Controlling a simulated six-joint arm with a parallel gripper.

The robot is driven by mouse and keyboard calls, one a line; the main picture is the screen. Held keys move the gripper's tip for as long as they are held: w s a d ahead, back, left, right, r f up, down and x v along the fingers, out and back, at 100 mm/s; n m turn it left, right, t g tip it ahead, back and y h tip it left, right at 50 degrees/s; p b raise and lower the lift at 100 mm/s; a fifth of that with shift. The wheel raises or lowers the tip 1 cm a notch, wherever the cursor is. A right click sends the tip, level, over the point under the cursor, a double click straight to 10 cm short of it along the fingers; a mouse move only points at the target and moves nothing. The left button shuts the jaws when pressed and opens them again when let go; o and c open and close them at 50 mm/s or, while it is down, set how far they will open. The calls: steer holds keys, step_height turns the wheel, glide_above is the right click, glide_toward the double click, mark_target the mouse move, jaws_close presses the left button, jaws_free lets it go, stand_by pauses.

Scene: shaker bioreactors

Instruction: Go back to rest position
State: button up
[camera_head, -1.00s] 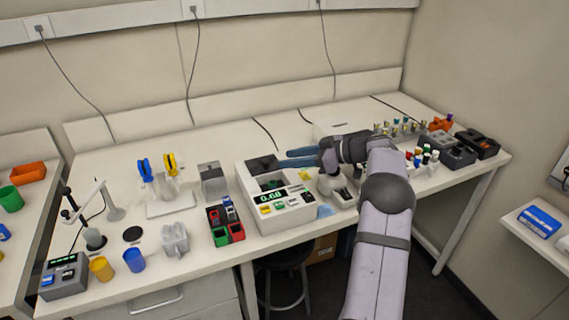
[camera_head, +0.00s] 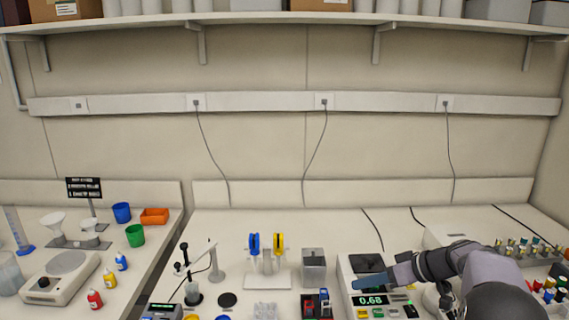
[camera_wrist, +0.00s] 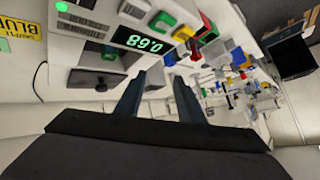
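My gripper (camera_head: 370,283) is at the lower right of the head view, its bluish fingers pointing left above a white instrument (camera_head: 344,284) with a lit display reading 0.68. In the wrist view the two dark fingers of my gripper (camera_wrist: 157,88) stand apart with nothing between them. The instrument's display (camera_wrist: 137,41) shows upside down beyond the fingertips. My arm comes in from the bottom right of the head view, bent at the wrist.
Right of my arm stand racks of small capped vials (camera_head: 528,250). A shelf (camera_head: 290,18) runs along the wall above.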

steer(key=s+a+f+m+g+h+p, duration=0.1)
steer(key=s+a+g+h, duration=0.1)
steer(key=s+a, duration=0.35)
steer(key=s+a+f+m+g+h, duration=0.1)
steer(key=s+a+m, duration=0.15)
steer(key=s, duration=0.55)
steer(key=s+f+m+g+h+b, duration=0.1)
steer(key=s+f, duration=0.3)
steer(key=s, duration=0.5)
steer(key=s+f+m+g+h, duration=0.1)
steer(key=s+f+g+h, duration=0.1)
steer(key=s+f, duration=0.3)
steer(key=s+h, duration=0.1)
steer(key=s, duration=0.3)
steer(key=shift+s+h+b, duration=0.15)
steer(key=shift+h+b, duration=0.25)
